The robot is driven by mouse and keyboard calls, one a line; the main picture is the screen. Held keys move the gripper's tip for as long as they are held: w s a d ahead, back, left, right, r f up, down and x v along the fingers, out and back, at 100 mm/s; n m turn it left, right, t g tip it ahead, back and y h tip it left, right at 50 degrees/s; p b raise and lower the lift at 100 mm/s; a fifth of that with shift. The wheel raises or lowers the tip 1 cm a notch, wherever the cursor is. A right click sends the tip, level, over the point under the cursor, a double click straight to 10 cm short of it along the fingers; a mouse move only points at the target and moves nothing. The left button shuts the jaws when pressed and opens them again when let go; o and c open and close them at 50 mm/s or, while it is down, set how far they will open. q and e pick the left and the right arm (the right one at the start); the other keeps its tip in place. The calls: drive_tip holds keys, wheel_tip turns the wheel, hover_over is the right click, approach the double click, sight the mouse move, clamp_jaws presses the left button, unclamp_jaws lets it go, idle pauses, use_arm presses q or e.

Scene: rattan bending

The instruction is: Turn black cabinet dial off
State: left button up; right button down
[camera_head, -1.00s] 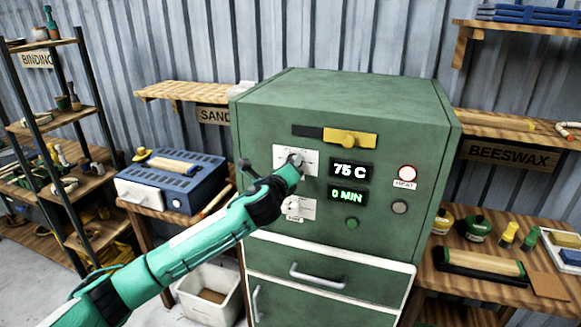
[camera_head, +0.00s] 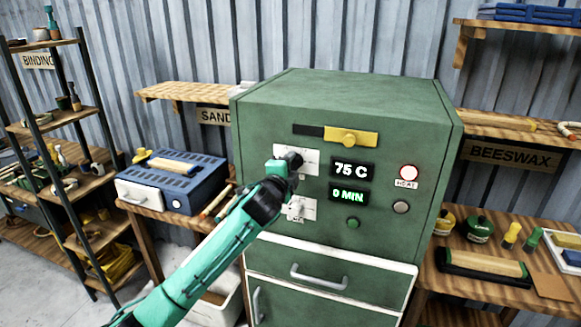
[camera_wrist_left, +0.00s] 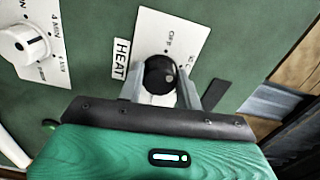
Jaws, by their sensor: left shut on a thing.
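The green cabinet (camera_head: 300,115) stands in the middle of the head view. Its black dial (camera_wrist_left: 160,75) sits on a white plate (camera_wrist_left: 190,30) marked OFF and shows in the left wrist view. My left gripper (camera_wrist_left: 160,88) is shut on the black dial, with one finger on each side of it. In the head view, my left gripper (camera_head: 291,162) is at the upper white plate and hides most of the dial. The dial's exact pointer direction is hard to tell. My right gripper is not in view.
A second, white dial (camera_wrist_left: 25,45) with minute marks sits nearby. The displays read 75 C (camera_head: 351,171) and 0 MIN (camera_head: 347,195). A blue box (camera_head: 172,182) stands on the left bench.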

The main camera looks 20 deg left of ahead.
use_arm(q)
drive_tip(key=shift+f+n, duration=0.2)
drive_tip(key=shift+n, duration=3.6)
drive_tip(key=o, duration=1)
drive_tip(key=s+b, duration=0.4)
drive_tip(key=s, duration=1)
drive_tip(key=shift+a, duration=0.2)
